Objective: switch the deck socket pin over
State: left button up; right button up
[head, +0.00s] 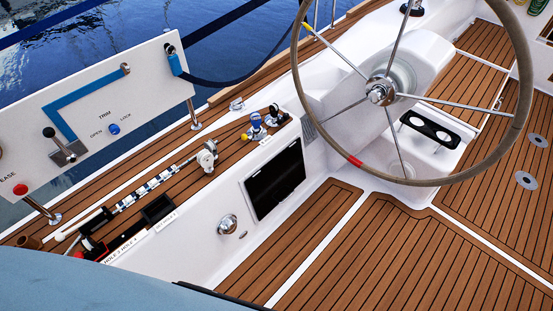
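Two round grey metal plates are set in the teak deck at the right edge of the head view. The nearer plate (529,181) and the farther plate (537,140) each have a small dark spot near the middle; they look like deck sockets. I cannot make out for certain a pin in either one. A small thin metal piece (498,101) stands by the white edge to their left, too small to identify. Neither of my grippers is in view.
A large steering wheel (355,160) stands between the left side and the plates. A white panel (95,110) with a red knob (20,189) and levers rises at the left. Winches, a striped rod (150,187) and black trays line the side deck. The front deck (400,260) is clear.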

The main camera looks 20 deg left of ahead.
aim_at(244, 137)
jog(key=z, duration=0.9)
jog(key=i, duration=0.4)
jog(key=u, duration=0.6)
jog(key=i, duration=1.35)
jog(key=u, duration=1.5)
jog(key=i, duration=0.45)
jog(key=u, duration=0.5)
